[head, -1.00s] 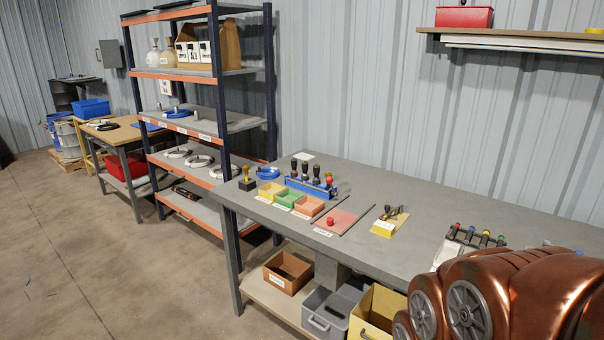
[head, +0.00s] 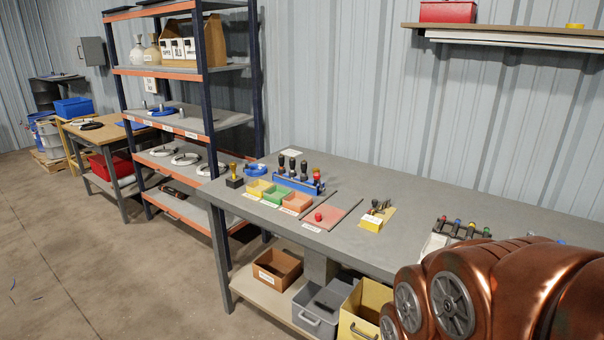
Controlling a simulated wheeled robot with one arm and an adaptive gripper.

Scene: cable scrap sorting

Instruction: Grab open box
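Several open boxes are in the head view, and I cannot tell which one the task names. A brown open box (head: 277,268) stands on the lower shelf of the grey workbench. A grey open bin (head: 306,318) and a yellow open box (head: 348,326) stand to its right on the same shelf. A blue open box (head: 73,107) and a red box (head: 108,167) are at the far left table. My copper-coloured arm fills the lower right corner, and my gripper is not in view.
The workbench (head: 400,205) carries small coloured trays (head: 275,196), a tool rack (head: 298,177) and a pink mat (head: 330,217). A tall shelf rack (head: 215,150) stands left of it. A red case (head: 447,12) sits on the wall shelf. The floor (head: 80,260) at left is mostly clear.

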